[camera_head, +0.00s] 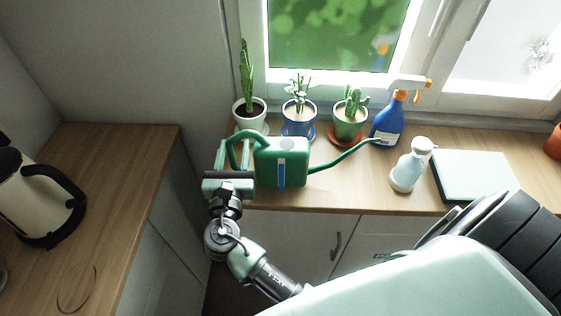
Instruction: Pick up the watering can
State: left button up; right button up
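The green watering can (294,166) stands on the wooden counter below the window. It has a blue strip on its front, a long spout to the right and a looped handle on its left. My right gripper (234,150), on the arm coming in from the lower right, is at the handle. Its two fingers look apart, with the left part of the handle between or just over them. I cannot tell whether they touch it. My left gripper is not in view.
A blue spray bottle (388,124) is near the spout tip. A soap dispenser (409,168) and a pale box (478,176) stand right. A kettle (28,190) is left.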

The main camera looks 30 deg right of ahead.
grip_shut()
jog(key=shift+f, duration=0.1)
dwell(1.1)
